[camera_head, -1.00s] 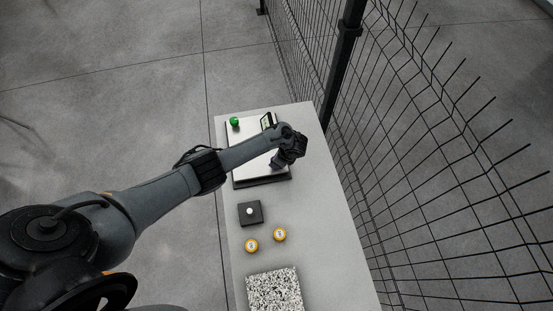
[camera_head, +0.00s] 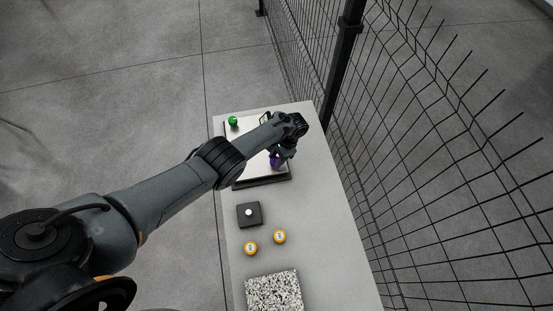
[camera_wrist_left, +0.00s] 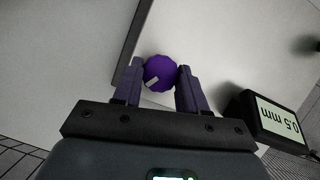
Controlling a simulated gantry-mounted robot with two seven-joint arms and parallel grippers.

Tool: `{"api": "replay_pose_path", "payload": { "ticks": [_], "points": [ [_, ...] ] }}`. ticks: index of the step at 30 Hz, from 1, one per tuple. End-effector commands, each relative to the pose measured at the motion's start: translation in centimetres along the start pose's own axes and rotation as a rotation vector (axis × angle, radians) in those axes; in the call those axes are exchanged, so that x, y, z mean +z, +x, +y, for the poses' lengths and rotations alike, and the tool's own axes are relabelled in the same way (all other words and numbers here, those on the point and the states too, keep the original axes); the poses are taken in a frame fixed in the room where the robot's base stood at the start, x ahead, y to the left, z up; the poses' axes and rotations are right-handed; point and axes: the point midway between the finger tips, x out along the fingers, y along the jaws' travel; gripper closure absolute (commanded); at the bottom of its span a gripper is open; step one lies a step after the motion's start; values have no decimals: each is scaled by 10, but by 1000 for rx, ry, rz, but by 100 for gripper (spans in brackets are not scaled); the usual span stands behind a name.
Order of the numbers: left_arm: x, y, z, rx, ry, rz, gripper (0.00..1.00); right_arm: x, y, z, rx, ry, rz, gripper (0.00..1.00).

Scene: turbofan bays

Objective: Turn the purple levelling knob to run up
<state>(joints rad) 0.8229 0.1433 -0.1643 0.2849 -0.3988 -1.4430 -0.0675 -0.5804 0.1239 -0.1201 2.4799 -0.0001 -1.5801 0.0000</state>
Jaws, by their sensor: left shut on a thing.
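The purple levelling knob (camera_wrist_left: 160,72) sits between the two fingers of my left gripper (camera_wrist_left: 160,85) in the left wrist view, with a small white mark on its face. The gripper is shut on it. In the head view the purple knob (camera_head: 274,160) shows at the near right part of the white plate (camera_head: 250,172), just below my left gripper (camera_head: 279,155). A small display (camera_wrist_left: 273,121) reading "0.5 mm" stands right of the gripper in the wrist view. It also shows partly behind my arm in the head view (camera_head: 266,117). My right gripper is not in view.
A green knob (camera_head: 233,121) is at the plate's far left corner. Nearer on the table (camera_head: 325,235) are a dark block with a white button (camera_head: 249,213), two yellow-rimmed discs (camera_head: 251,248) (camera_head: 279,237) and a speckled slab (camera_head: 274,291). A wire fence (camera_head: 430,150) runs along the right.

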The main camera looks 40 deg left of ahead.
Motion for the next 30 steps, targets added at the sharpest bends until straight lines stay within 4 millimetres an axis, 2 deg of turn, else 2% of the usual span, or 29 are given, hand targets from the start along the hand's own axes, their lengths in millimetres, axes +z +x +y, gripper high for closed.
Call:
{"api": "replay_pose_path", "payload": {
  "ticks": [15,30],
  "points": [
    [1,-2,-2,162,-385,-4,89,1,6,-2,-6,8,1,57],
    [1,-2,-3,210,-503,-3,89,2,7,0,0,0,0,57]
  ]
}}
